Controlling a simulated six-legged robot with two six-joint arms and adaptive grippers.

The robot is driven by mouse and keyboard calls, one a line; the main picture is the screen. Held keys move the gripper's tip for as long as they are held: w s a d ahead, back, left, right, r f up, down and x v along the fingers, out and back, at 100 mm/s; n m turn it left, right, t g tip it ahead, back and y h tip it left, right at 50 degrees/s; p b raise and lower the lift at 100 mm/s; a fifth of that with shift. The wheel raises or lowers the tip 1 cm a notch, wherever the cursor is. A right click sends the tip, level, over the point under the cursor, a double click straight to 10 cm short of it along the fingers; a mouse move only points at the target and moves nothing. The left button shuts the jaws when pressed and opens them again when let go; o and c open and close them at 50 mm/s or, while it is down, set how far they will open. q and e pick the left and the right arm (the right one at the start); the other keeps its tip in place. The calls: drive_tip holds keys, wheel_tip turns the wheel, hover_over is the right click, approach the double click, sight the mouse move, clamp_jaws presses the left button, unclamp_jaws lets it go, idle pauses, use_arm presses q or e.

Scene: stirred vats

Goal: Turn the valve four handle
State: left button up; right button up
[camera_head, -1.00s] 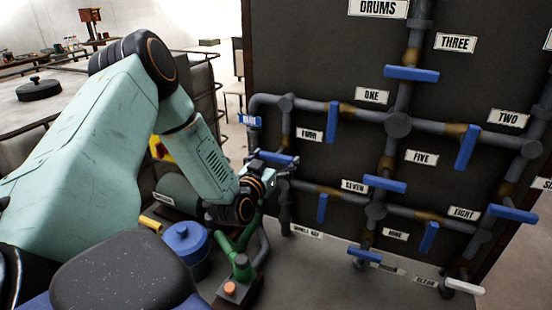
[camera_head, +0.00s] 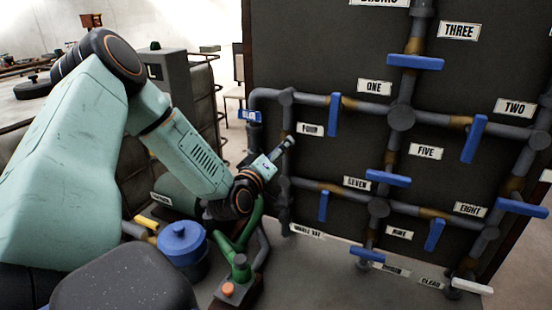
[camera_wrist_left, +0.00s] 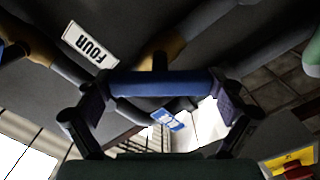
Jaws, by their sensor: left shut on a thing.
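The valve four handle is a blue bar that lies between the two fingers of my left gripper in the left wrist view (camera_wrist_left: 165,82). The white FOUR label (camera_wrist_left: 90,45) is beside it at upper left there and also shows on the panel in the head view (camera_head: 311,130). My left gripper (camera_head: 278,152) is at the left end of the pipework, just below that label, shut on the blue handle. In the head view the gripper is tilted up to the right and hides most of the handle. My right gripper is not in view.
The dark panel (camera_head: 325,65) carries grey pipes and several other blue handles, such as one beside the ONE label (camera_head: 334,115). A blue-lidded pot (camera_head: 183,240) and green pipe (camera_head: 241,268) stand below my left arm.

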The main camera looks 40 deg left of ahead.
use_arm(q)
drive_tip(key=n+b, duration=0.2)
drive_tip(key=n, duration=0.2)
drive_tip(key=shift+f+n, duration=0.1)
drive_tip(key=shift+n, duration=0.2)
drive_tip(key=shift+n+b, duration=0.95)
drive_tip(key=shift+n, duration=0.95)
drive_tip(key=o, duration=0.8)
